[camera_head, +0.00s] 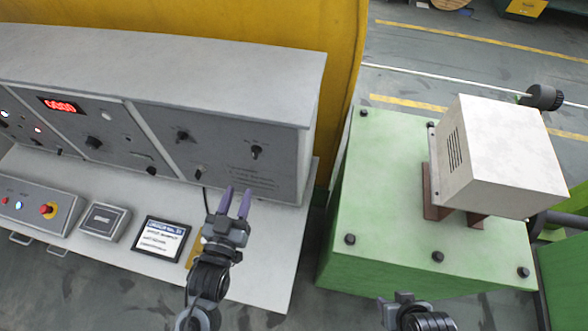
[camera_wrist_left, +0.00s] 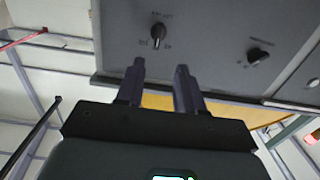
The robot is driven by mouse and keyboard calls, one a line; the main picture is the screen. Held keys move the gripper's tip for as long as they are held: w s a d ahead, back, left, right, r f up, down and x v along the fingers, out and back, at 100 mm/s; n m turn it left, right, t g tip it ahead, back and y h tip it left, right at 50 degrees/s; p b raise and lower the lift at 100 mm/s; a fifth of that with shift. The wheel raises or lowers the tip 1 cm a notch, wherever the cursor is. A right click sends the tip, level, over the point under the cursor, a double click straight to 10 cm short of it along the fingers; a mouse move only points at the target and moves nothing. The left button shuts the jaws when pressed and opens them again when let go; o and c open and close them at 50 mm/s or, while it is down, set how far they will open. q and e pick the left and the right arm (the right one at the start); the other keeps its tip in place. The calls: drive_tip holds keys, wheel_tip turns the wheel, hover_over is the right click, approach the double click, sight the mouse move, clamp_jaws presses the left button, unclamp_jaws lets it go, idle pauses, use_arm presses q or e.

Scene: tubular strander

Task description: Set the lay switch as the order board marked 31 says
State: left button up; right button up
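The order board (camera_head: 161,238) is a dark-framed white card on the console's ledge; its heading seems to read 31, and its smaller lines are too small to read. I cannot read which is the lay switch. My left gripper (camera_head: 236,194) is open and empty in front of this panel. In the left wrist view a rotary knob (camera_wrist_left: 158,33) lies just beyond the fingertips, apart from them. My right gripper (camera_head: 403,298) is at the bottom edge, fingers unclear.
The console ledge (camera_head: 262,262) holds a button box (camera_head: 40,208) with a red button and a small grey box (camera_head: 103,221). A red display (camera_head: 61,106) glows on the left panel. A green machine base (camera_head: 385,215) with a beige housing (camera_head: 500,155) stands right.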

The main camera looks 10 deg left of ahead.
sight(254, 156)
use_arm(q)
drive_tip(key=w, duration=0.3)
drive_tip(key=w+p, duration=0.1)
drive_tip(key=w, duration=0.6)
drive_tip(key=shift+d+f, duration=0.15)
drive_tip(key=shift+d, duration=0.2)
drive_tip(key=shift+w+f+p, duration=0.1)
drive_tip(key=shift+w+p, duration=0.2)
drive_tip(key=shift+w, duration=0.5)
drive_tip(key=shift+d, duration=0.1)
use_arm(e)
drive_tip(key=shift+w+a+r, duration=0.15)
drive_tip(key=shift+a+r, duration=0.2)
drive_tip(key=shift+r, duration=0.05)
use_arm(q)
drive_tip(key=shift+c, duration=0.3)
clamp_jaws()
use_arm(e)
drive_tip(key=shift+d, duration=0.1)
